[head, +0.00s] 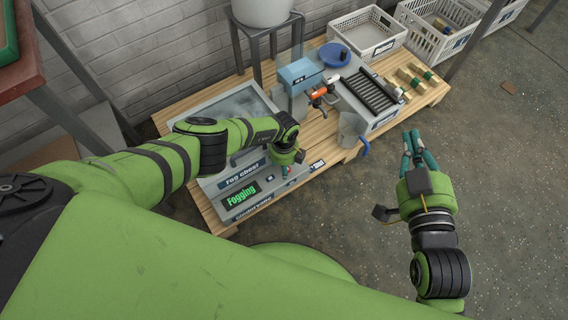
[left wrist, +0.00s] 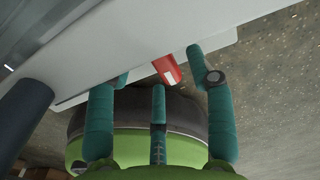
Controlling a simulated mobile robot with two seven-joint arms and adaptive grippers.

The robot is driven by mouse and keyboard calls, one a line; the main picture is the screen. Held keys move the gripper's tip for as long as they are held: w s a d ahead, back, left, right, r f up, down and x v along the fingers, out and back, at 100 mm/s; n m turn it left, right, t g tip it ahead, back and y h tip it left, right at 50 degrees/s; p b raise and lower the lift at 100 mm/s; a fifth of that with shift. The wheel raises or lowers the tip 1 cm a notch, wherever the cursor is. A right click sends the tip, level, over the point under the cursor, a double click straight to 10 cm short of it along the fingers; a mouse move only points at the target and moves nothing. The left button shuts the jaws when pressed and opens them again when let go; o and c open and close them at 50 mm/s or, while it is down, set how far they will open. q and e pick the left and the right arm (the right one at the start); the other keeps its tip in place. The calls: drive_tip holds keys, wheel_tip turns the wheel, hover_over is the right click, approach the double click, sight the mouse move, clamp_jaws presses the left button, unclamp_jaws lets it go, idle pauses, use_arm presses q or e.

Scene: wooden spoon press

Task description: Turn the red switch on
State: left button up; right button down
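The red switch (left wrist: 167,70) shows in the left wrist view as a small red lever with a white patch, on the edge of a pale grey panel. In the head view only a small red bit (head: 285,170) shows at my left gripper (head: 284,158), beside the fog chest (head: 233,178). My left gripper's teal fingers are spread, with the switch between and just beyond them; contact is not clear. The fog chest's display reads "Fogging" in green. My right gripper (head: 415,145) has its teal fingers apart and empty, over the floor at the right.
White crates (head: 368,36) stand behind.

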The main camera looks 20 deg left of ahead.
use_arm(q)
drive_tip(key=shift+r, duration=0.15)
drive_tip(key=shift+w+r, duration=0.15)
drive_tip(key=shift+r, duration=0.35)
wheel_tip(320, 180, up, 11)
idle(0.4)
drive_tip(key=shift+s+f, duration=0.2)
drive_tip(key=shift+s, duration=0.05)
